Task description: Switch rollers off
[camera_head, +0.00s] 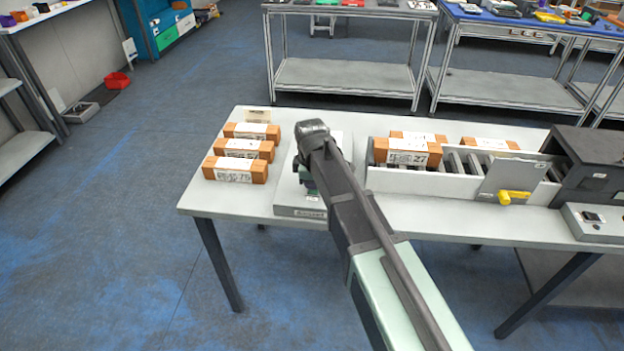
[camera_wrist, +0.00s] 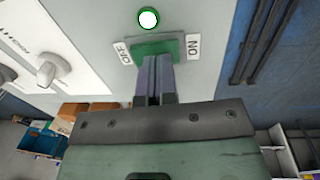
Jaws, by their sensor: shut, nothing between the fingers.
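The green switch (camera_wrist: 156,46) shows in the wrist view, on a light grey panel between an OFF label (camera_wrist: 124,53) on the left and an ON label (camera_wrist: 193,46) on the right. A round lamp (camera_wrist: 148,19) with a bright white centre and green ring sits above it. My gripper (camera_wrist: 154,62) is shut and empty, its fingertips at the switch's lower edge; contact cannot be told. In the head view my arm partly hides the switch box (camera_head: 298,210) on the table. The rollers (camera_head: 460,162) lie in a pale conveyor to the right, with boxes on it.
Several orange-brown boxes (camera_head: 236,170) with white labels lie left of the switch box. A dark scanner housing (camera_head: 590,160) stands at the right end.

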